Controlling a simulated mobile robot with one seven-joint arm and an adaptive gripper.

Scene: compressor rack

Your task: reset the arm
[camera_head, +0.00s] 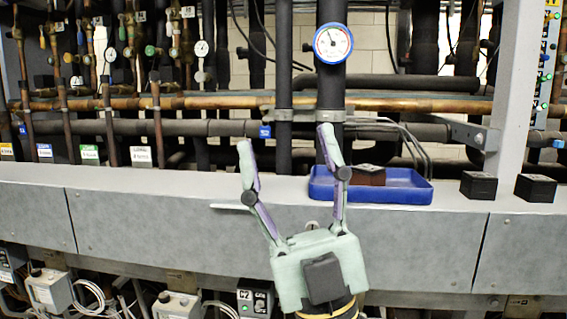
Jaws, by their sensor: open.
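My gripper (285,140) is in the middle of the head view, with its fingers pointing up and spread wide apart. Nothing is between the fingers. It is in front of the grey ledge of the rack. Its right finger overlaps the left end of the blue tray (415,196) in the picture; whether they touch cannot be told. The lower part of my arm runs out of the bottom of the frame.
A dark block with a reddish-brown side (369,175) lies in the tray. Two black boxes (478,185) (535,188) sit on the ledge (130,200) at right. Copper and black pipes with a blue-rimmed gauge (333,43) stand behind. A grey upright post (510,90) is at right.

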